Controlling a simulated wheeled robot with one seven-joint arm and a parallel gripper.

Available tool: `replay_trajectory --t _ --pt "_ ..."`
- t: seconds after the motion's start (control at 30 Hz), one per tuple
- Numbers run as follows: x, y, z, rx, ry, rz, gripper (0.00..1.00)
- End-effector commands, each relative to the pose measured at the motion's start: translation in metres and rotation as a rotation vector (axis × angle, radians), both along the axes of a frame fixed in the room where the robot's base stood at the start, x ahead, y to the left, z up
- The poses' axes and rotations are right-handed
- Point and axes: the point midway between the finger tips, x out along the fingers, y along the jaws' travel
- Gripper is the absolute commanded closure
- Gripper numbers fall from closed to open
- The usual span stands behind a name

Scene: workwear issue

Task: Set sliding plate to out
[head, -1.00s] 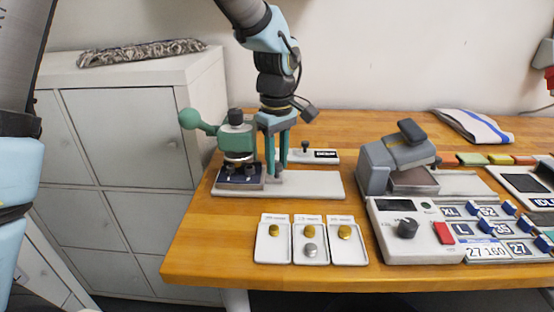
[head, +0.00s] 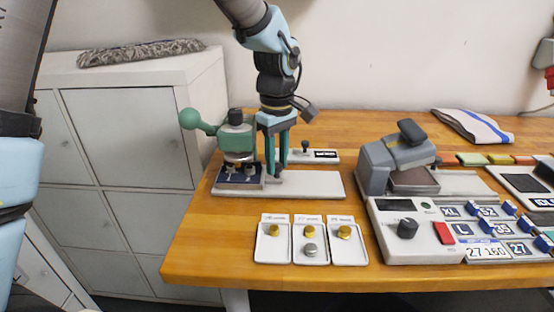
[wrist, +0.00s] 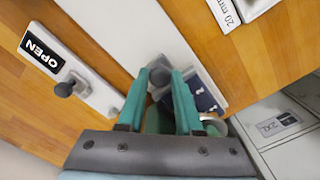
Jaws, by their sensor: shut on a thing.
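The sliding plate (head: 229,181) is dark blue with light marks and sits under the green press (head: 238,140), at the left end of a pale base (head: 320,184). In the wrist view the plate (wrist: 206,97) shows just right of my fingers. My gripper (head: 277,172) points down at the plate's right side. Its teal fingers are shut on a small grey knob (wrist: 160,74) at the plate's edge. The fingers hide part of the knob and of the plate's near end.
Behind the base is a dark-knobbed slider with an OPEN label (head: 325,154). The press's green ball handle (head: 190,118) sticks out left. The base is bare to the right, up to a grey machine (head: 373,167). Three white trays (head: 311,257) with buttons lie in front.

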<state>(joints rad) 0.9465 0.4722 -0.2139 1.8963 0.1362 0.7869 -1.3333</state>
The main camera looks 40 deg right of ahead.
Motion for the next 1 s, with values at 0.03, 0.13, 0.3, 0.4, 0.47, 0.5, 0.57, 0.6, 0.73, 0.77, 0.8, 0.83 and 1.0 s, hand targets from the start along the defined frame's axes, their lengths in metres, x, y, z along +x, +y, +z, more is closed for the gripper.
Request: replay_trajectory --t 0.03,0.13,0.3,0.4,0.47,0.5,0.57,0.6,0.73,0.77,0.8,0.83,1.0 --pt "-0.001 0.0 0.0 0.001 0.0 0.0 1.0" --pt "-0.007 -0.009 0.0 0.001 0.0 -0.003 1.0" --pt "-0.035 -0.043 0.0 -0.001 0.0 -0.007 1.0" --pt "-0.053 -0.067 0.001 -0.002 -0.001 -0.007 1.0" --pt "-0.063 -0.078 0.001 -0.001 -0.001 -0.005 1.0" --pt "-0.069 -0.085 0.001 -0.001 -0.001 -0.005 1.0" --pt "-0.076 -0.094 0.001 -0.002 -0.001 -0.003 1.0" --pt "-0.079 -0.098 0.001 -0.002 -0.001 -0.001 1.0" --pt "-0.084 -0.104 0.001 -0.002 -0.001 0.001 1.0" --pt "-0.084 -0.105 0.001 -0.002 -0.001 0.001 1.0" --pt "-0.085 -0.105 0.001 -0.003 -0.001 0.001 1.0" --pt "-0.085 -0.106 0.001 -0.004 -0.001 0.001 1.0" --pt "-0.085 -0.106 0.001 -0.007 -0.001 0.0 1.0"
